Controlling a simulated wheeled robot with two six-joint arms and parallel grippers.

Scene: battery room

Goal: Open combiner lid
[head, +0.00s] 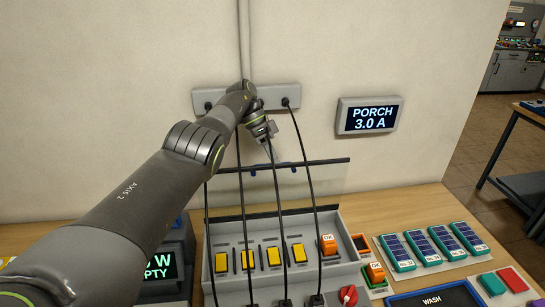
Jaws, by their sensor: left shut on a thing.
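The combiner box (330,268) is a grey console on the wooden bench, with a row of yellow switches inside. Its clear lid (328,182) stands raised at the back of the box, its dark top edge well above the switches. My left arm reaches across from the lower left, and my left gripper (269,153) is at the middle of that top edge, shut on the lid. The gripper's own wrist and a black cable partly hide the contact. My right gripper is not in view.
Black cables hang from a grey wall strip (270,99) down in front of the lid to the box. A red knob (348,295), several small blue panels (424,246) and a PORCH 3.0 A display (369,116) are to the right.

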